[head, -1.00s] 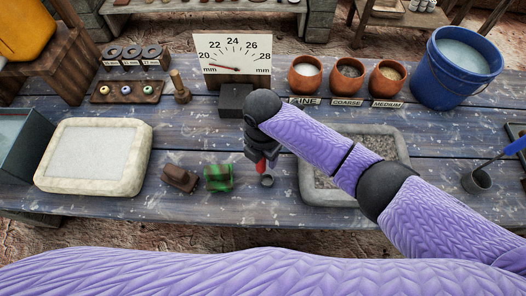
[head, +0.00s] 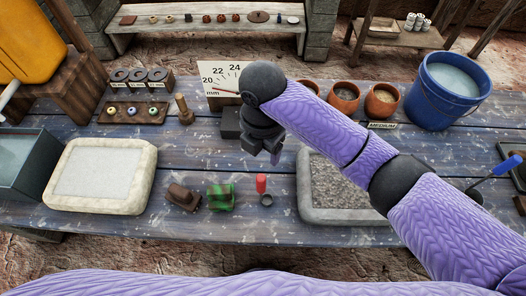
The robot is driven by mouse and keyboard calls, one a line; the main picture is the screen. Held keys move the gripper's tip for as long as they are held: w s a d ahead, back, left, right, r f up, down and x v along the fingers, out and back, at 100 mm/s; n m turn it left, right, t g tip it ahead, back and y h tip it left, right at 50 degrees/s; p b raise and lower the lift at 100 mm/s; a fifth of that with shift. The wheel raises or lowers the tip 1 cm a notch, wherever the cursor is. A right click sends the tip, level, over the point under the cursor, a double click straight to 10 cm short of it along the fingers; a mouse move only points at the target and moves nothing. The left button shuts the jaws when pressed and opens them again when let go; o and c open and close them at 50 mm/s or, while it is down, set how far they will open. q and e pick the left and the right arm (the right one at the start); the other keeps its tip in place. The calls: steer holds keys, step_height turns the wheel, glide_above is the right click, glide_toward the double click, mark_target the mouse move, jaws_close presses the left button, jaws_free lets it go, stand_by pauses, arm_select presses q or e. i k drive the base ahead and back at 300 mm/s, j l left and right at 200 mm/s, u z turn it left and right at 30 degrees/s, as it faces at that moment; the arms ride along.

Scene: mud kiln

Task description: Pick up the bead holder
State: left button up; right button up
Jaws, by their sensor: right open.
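A small tool with a red handle (head: 261,184) and a grey ring-like end (head: 266,200) is on the blue plank table, right of a green mottled block (head: 221,197). It seems to be the bead holder, but I cannot be sure. My right gripper (head: 262,153) is open and empty, above and behind the red handle in the picture, apart from it. Its arm comes in from the right and hides part of the dial board (head: 218,76). My left gripper is not in view.
A brown block (head: 182,197) lies left of the green one. Stone-rimmed trays stand left (head: 148,180) and right (head: 306,205). A bead rack (head: 133,119), wooden peg (head: 184,110), dark block (head: 230,122), clay pots (head: 343,98) and blue bucket (head: 447,95) stand farther back.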

mark_target(221, 196)
steer(key=u, duration=0.7)
